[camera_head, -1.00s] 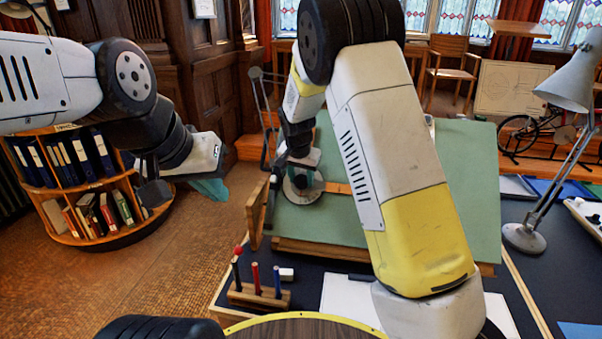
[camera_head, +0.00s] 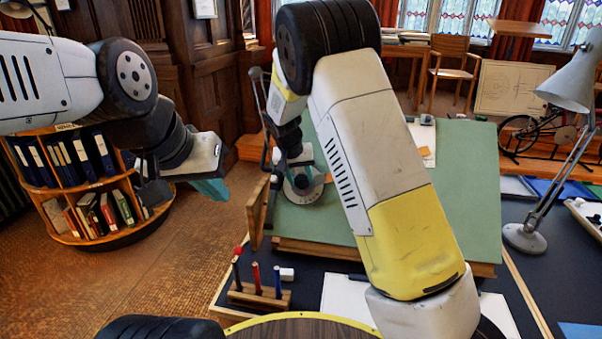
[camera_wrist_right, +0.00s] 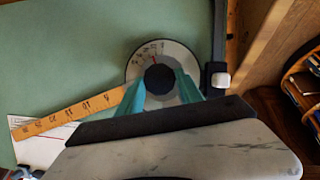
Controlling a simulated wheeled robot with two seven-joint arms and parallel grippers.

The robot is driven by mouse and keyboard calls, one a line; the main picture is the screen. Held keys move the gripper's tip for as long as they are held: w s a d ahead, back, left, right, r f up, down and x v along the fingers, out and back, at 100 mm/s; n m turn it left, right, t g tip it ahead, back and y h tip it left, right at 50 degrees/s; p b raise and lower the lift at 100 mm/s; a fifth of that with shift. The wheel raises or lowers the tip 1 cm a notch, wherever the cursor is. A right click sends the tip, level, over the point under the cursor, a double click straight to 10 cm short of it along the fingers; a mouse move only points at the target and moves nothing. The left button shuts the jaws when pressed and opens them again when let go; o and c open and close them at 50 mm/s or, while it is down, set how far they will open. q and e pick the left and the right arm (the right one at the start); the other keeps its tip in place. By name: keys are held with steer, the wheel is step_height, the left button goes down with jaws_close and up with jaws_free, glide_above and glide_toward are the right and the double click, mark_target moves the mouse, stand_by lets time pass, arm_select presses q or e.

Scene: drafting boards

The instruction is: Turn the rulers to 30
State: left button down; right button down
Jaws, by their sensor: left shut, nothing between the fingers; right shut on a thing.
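The round drafting head sits on the green board (camera_head: 450,200), its pale dial (camera_wrist_right: 143,58) bearing a red mark and small graduations. My right gripper (camera_wrist_right: 160,88) is shut on the head's dark knob (camera_wrist_right: 159,77), a teal finger on each side. A wooden ruler (camera_wrist_right: 85,112) with printed numbers runs from the head toward the lower left in the right wrist view. In the head view my right arm hides most of it, and the dial (camera_head: 301,192) shows below the gripper. A second ruler is not clear. My left gripper (camera_head: 211,188) is shut and empty, off the board's left side.
A white paper (camera_head: 422,145) lies on the board. A wooden pen stand (camera_head: 258,297) is in front of the board at left. A grey lamp (camera_head: 530,235) stands at right. A round bookshelf (camera_head: 90,190) is beyond my left arm.

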steer(key=shift+n, duration=0.5)
steer(key=shift+h, duration=0.3)
steer(key=c, duration=0.8)
jaws_free()
steer(key=shift+o, duration=0.2)
steer(key=shift+a, duration=0.1)
steer(key=v, duration=0.7)
steer(key=shift+s+r, duration=0.2)
steer(key=shift+r, duration=0.1)
